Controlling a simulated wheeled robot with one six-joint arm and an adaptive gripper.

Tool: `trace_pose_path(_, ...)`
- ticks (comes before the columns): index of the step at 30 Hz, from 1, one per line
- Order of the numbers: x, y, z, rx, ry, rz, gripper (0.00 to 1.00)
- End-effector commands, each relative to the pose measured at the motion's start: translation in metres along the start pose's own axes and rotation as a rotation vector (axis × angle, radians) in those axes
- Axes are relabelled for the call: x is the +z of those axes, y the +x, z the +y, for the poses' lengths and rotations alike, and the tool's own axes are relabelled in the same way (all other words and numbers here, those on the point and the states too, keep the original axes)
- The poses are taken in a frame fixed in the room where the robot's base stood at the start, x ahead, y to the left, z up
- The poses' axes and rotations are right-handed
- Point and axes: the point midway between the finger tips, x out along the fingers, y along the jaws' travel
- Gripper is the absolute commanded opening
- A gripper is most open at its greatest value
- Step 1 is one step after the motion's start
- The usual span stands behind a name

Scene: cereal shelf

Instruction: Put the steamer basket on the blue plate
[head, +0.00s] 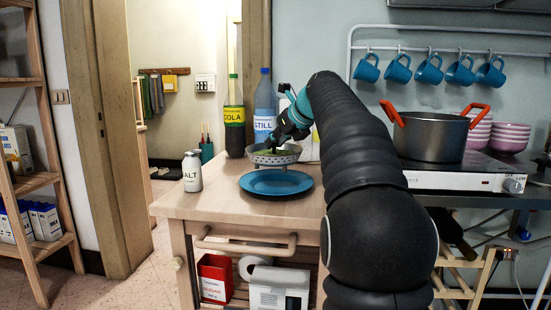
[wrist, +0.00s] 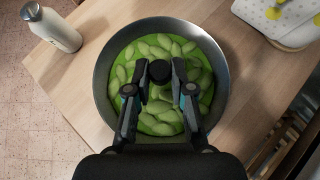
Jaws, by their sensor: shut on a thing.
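The steamer basket (head: 259,160) is a grey perforated bowl with green pods in it. My gripper (head: 286,138) reaches down into it and is shut on it near the middle. The blue plate (head: 276,184) lies on the wooden counter. In the head view the basket shows just above and behind the plate's far rim; the gap between them is hard to judge. The plate is hidden in the wrist view.
A white salt bottle (head: 192,172) stands left of the plate. A cola bottle (head: 234,120) and a blue water bottle (head: 264,108) stand at the back. A pot (head: 434,138) sits on the hob at right. The counter's front left (head: 210,205) is clear.

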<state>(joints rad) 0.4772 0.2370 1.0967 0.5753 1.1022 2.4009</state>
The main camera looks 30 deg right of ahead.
Motion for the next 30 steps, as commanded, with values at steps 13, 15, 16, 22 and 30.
trace_pose_path(13,-0.031,0.027,0.002,-0.001,0.0,-0.001,0.0)
trace_pose_path(15,-0.031,0.027,0.002,-0.002,-0.001,-0.002,0.0)
trace_pose_path(16,-0.031,0.027,0.002,-0.002,-0.001,-0.002,0.0)
trace_pose_path(22,-0.031,0.027,0.002,-0.001,-0.001,-0.001,0.0)
trace_pose_path(30,-0.036,0.031,0.002,0.0,0.0,-0.001,0.0)
